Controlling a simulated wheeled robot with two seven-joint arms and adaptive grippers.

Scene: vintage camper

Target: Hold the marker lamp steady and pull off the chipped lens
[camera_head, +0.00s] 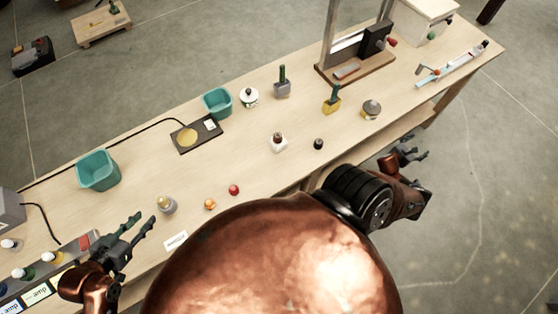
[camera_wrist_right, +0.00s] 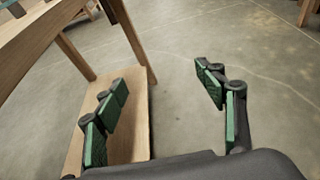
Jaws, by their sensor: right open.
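A small white-based piece with a dark red top (camera_head: 278,142) stands upright mid-table. It looks most like the marker lamp with its lens, but any chip is too small to see. A grey cylinder with a pale yellowish top (camera_head: 166,204) stands near the front edge. A loose red cap (camera_head: 233,189) and an orange cap (camera_head: 210,204) lie beside it. My left gripper (camera_head: 144,224) is open and empty, left of the grey cylinder. My right gripper (camera_head: 418,149) is open and empty beyond the table's front edge; its green-padded fingers (camera_wrist_right: 161,84) show over the floor.
Teal bins (camera_head: 98,171) (camera_head: 217,102), a dark pad with a yellow disc (camera_head: 198,134) and a press-like stand (camera_head: 357,62) occupy the wooden table (camera_head: 300,100). A small dark cylinder (camera_head: 319,144) stands right of the white-based piece. A table leg and lower shelf (camera_wrist_right: 112,140) border my right gripper.

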